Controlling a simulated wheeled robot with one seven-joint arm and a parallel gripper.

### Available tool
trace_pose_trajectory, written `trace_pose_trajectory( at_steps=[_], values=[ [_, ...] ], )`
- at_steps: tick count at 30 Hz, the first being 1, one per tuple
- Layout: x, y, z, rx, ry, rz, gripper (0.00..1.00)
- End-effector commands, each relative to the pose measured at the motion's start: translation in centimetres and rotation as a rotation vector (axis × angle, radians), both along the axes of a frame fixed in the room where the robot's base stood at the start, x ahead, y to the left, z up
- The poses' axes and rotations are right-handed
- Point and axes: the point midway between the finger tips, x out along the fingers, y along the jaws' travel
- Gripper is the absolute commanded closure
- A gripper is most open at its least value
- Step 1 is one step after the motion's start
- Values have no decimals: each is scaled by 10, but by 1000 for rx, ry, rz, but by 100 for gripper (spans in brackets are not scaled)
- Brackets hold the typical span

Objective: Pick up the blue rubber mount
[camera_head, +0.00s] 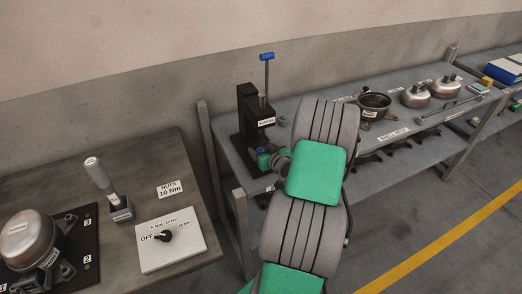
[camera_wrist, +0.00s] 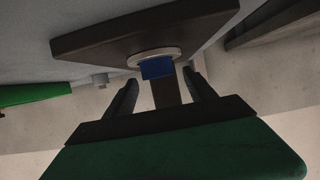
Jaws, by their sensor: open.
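The blue rubber mount (camera_wrist: 157,70) shows in the wrist view as a small blue block against a pale round disc (camera_wrist: 153,54) on a dark plate (camera_wrist: 90,41). My gripper (camera_wrist: 161,77) is open, with one dark finger to each side of the mount in that view. I cannot tell whether the fingers have reached its depth. In the head view, a small blue piece (camera_head: 261,149) shows at the foot of a black press (camera_head: 254,118), and my gripper (camera_head: 268,160) is close beside it. My arm hides part of this area.
The press has a lever with a blue handle (camera_head: 267,56). It stands on a grey bench (camera_head: 225,142) with a pan (camera_head: 374,103) and metal domes (camera_head: 415,96) further right. A nearer table at left holds a switch panel (camera_head: 170,240) and a compressor (camera_head: 30,238).

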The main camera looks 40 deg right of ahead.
Motion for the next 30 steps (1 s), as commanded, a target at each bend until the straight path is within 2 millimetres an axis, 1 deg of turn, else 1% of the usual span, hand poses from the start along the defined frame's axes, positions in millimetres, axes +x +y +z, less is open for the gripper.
trace_pose_trajectory(
  at_steps=[1,3,8,30],
  values=[
    [4,0,-1,1,1,2,36],
    [7,-2,-3,1,0,0,36],
    [6,-2,-3,1,0,-1,36],
    [6,-2,-3,1,0,0,96]
  ],
)
